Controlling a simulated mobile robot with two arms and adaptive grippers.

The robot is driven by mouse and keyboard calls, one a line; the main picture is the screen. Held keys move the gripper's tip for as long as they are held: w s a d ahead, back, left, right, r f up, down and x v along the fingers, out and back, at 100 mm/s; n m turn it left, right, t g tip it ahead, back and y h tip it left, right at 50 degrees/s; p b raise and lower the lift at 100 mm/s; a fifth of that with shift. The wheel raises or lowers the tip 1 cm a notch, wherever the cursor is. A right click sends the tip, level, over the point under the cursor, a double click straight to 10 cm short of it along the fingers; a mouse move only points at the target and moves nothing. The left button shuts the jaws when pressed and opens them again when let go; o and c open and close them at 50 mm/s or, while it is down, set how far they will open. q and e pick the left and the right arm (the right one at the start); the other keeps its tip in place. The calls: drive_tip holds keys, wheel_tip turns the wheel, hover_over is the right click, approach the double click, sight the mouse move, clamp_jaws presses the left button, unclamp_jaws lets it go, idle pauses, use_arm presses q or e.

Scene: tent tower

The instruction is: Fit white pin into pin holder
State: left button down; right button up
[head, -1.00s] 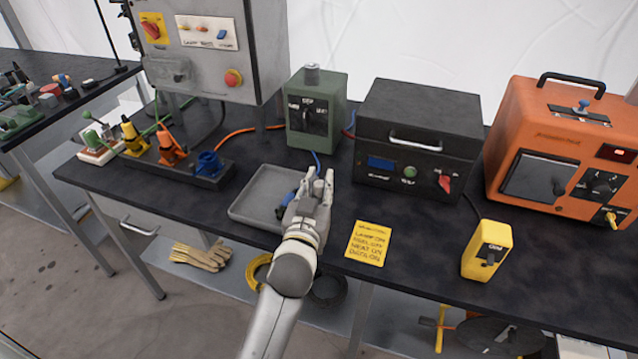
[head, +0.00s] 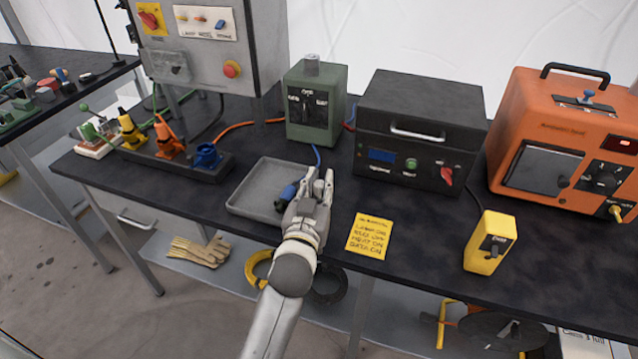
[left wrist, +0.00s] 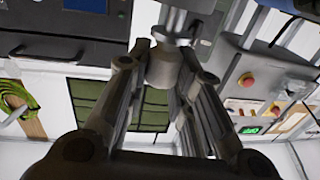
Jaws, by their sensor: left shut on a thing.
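My left gripper (head: 319,183) is over the black bench, just at the right side of the grey tray. In the left wrist view, its fingers (left wrist: 165,85) are closed around a pale grey-white cylindrical piece (left wrist: 164,66), which looks like the white pin. In the head view, the fingers point up and away, and the held piece is too small to make out clearly. I cannot pick out the pin holder with certainty in either view. My right gripper is in neither view.
The grey tray (head: 254,198) has a blue connector (head: 287,193) in it, partly behind my gripper. A green box (head: 316,103), a black box (head: 415,125) and an orange machine (head: 560,145) stand behind and right. A yellow note (head: 369,236) lies on clear bench (head: 420,225).

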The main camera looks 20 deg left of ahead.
use_arm(q)
drive_tip(key=shift+f+b, duration=0.55)
drive_tip(key=shift+f, duration=0.3)
drive_tip(key=c, duration=1.2)
unclamp_jaws()
drive_tip(key=shift+r, duration=0.1)
wheel_tip(320, 180, up, 10)
drive_tip(key=shift+f, duration=0.1)
